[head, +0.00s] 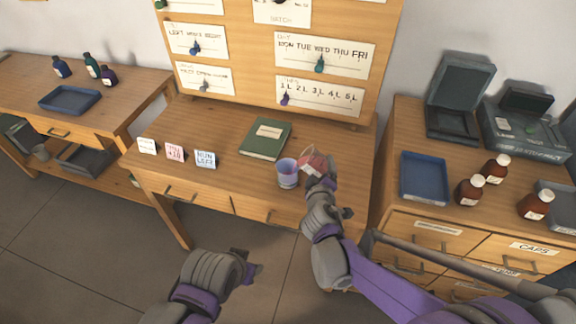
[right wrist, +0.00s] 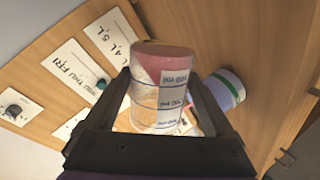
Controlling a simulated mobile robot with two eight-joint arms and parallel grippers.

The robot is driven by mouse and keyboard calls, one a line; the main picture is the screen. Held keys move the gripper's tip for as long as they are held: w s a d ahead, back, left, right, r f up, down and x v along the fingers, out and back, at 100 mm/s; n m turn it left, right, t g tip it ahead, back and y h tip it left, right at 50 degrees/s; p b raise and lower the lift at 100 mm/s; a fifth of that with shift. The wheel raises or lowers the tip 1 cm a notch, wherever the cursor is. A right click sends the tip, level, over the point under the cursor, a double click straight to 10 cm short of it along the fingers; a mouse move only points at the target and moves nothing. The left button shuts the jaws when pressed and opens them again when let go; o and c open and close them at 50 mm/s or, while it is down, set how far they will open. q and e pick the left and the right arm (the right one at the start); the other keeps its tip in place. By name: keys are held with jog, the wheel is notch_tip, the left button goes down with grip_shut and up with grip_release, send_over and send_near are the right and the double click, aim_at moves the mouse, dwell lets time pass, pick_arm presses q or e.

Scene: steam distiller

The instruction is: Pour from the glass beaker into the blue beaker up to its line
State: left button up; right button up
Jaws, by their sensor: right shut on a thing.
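My right gripper (head: 318,182) is shut on the glass beaker (head: 312,161). It holds the beaker above the table, just right of and close to the blue beaker (head: 288,173). In the right wrist view the glass beaker (right wrist: 160,88) sits between the fingers, with pinkish-red contents and a white label with lines. The pink edge runs slantwise across the glass, and the beaker looks tilted. The blue beaker stands upright on the table and shows partly behind it in the right wrist view (right wrist: 229,88). Its fill level cannot be told. My left gripper (head: 248,264) hangs empty before the table; its jaw opening is unclear.
A green book (head: 265,139) lies behind the blue beaker. Small cards (head: 174,152) stand at the table's left. A wooden board with labelled sliders (head: 320,66) rises at the back. The right counter holds a blue tray (head: 424,178) and brown bottles (head: 469,190).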

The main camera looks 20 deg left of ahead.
pick_arm(q)
jog(key=shift+w+d+r, duration=0.1)
jog(key=shift+w+r, duration=0.25)
jog(key=shift+w, duration=0.05)
pick_arm(e)
jog(key=shift+r+n, duration=0.3)
jog(key=shift+n, duration=0.1)
dwell(0.8)
